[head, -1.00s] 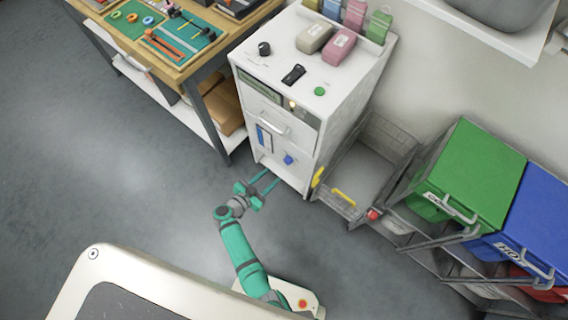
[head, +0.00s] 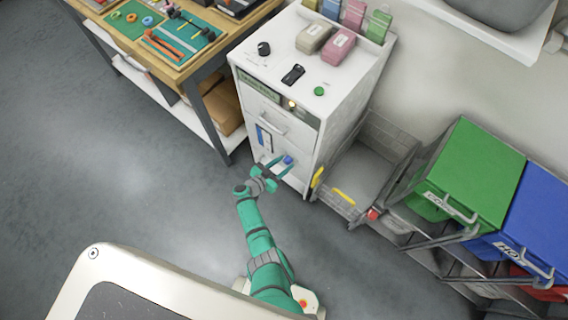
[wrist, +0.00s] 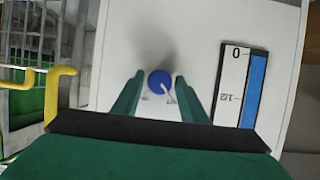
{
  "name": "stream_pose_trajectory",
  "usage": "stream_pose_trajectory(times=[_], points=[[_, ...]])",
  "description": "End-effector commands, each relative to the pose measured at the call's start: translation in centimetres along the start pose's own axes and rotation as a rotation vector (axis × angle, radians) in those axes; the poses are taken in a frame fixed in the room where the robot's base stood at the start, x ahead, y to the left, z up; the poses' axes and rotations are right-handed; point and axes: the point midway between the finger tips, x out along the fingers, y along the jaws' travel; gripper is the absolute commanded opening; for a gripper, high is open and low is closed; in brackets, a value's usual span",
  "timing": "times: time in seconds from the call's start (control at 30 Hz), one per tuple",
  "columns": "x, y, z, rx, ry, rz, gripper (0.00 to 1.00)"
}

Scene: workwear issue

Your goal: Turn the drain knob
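The drain knob is a round blue knob (head: 288,160) low on the front of the white cabinet (head: 300,150). In the wrist view the blue knob (wrist: 160,82) has a pale pointer line running to its lower right. My gripper (head: 275,166) is open in front of the knob. In the wrist view my gripper's (wrist: 159,90) two green fingers stand to the left and right of the knob, with gaps on both sides. Whether the fingertips reach the depth of the knob I cannot tell.
A level gauge (wrist: 240,85) with a blue bar is right of the knob. A yellow handle (wrist: 50,85) is at the left in the wrist view. A wire cart (head: 365,175) stands right of the cabinet, and a workbench (head: 175,60) stands left. Open floor (head: 110,150) lies at left.

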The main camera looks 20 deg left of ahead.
Motion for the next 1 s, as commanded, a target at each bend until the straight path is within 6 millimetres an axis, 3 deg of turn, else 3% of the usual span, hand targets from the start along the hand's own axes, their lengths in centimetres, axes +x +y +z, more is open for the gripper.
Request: stream_pose_trajectory(times=[0.37,0.5,1.0], points=[[0.43,-0.1,0.03,0.0,0.0,-0.003,0.39],[0.43,-0.08,0.01,0.0,0.0,-0.002,0.09],[0.42,0.05,0.01,0.099,-0.006,-0.042,0.09]])
